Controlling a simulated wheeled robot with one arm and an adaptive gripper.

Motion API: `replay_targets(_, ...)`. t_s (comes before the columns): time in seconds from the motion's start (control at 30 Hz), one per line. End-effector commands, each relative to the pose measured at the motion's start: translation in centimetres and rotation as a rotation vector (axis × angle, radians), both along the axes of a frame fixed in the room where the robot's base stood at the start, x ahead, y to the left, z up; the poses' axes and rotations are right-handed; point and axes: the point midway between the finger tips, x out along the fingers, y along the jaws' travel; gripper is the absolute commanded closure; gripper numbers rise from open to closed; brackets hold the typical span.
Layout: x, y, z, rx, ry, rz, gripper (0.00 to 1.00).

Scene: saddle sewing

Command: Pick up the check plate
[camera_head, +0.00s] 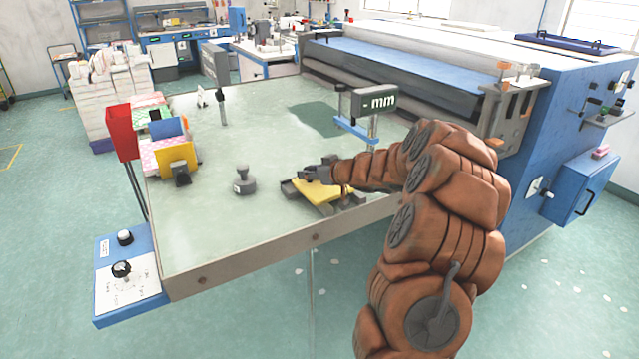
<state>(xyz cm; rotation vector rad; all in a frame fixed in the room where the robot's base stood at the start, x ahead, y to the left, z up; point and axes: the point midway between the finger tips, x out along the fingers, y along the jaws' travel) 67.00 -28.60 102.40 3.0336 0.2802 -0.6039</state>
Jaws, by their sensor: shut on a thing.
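A yellow plate (322,194), which I take to be the check plate, lies at a dark low holder near the front edge of the table. My gripper (306,175) is at the plate's back left edge and is shut on it. My arm comes in from the right and hides part of the plate and holder. I cannot tell whether the plate is lifted clear of the holder.
A grey knobbed weight (244,181) stands left of the plate. A digital gauge marked "mm" (376,101) stands behind my arm. A yellow card (177,160) stands at the table's left. A large blue machine (560,130) borders the right. The table's middle (270,140) is clear.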

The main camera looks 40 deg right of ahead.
Motion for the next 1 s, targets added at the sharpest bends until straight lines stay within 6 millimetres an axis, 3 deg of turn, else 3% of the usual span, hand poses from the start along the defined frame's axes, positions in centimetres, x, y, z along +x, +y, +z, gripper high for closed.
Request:
replay_targets(0.27, 0.0, 0.0, 0.6, -0.001, -0.001, -0.001, 1.00)
replay_targets(0.67, 0.0, -0.1, 3.7, -0.004, -0.001, 0.000, 1.00)
replay_targets(1.0, -4.9, 0.7, 4.0, -0.001, -0.002, -0.001, 1.00)
